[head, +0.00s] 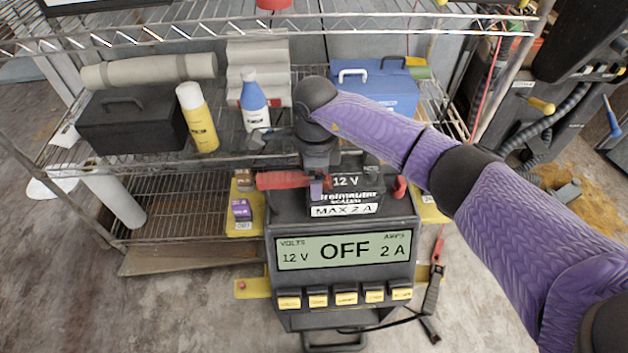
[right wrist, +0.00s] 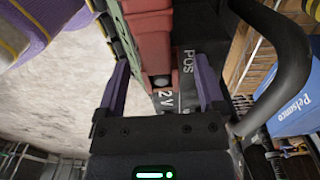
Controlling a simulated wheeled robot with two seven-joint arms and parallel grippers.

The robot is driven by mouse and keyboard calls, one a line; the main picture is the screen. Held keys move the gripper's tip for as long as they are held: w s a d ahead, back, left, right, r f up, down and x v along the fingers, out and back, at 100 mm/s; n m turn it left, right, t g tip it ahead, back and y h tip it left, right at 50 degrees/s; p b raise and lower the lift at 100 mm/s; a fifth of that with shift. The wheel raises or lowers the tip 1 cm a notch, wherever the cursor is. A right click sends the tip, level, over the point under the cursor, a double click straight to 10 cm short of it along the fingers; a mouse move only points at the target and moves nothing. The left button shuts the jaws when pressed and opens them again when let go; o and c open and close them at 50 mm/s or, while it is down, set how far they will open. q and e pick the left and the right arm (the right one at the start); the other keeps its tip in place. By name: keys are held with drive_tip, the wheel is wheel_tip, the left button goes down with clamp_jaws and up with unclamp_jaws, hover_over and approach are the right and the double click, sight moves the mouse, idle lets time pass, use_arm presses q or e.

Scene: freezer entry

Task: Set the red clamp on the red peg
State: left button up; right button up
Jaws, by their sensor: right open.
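The red clamp (head: 283,181) lies roughly level at the left of the black 12 V battery (head: 345,190), above the charger with the OFF display (head: 345,250). My right gripper (head: 320,184) points down beside the battery at the clamp's right end. In the right wrist view, its purple fingers (right wrist: 160,75) stand open with the red clamp body (right wrist: 148,42) between and beyond them, close to the lettering "POS". I cannot tell whether the clamp is seated on a red peg; the peg is hidden or not distinguishable. My left gripper is not in view.
A red part (head: 400,187) sits at the battery's right side.

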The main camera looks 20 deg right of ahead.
drive_tip(key=shift+r, duration=0.1)
clamp_jaws()
wheel_tip(320, 180, up, 14)
drive_tip(key=p, duration=0.7)
idle(0.4)
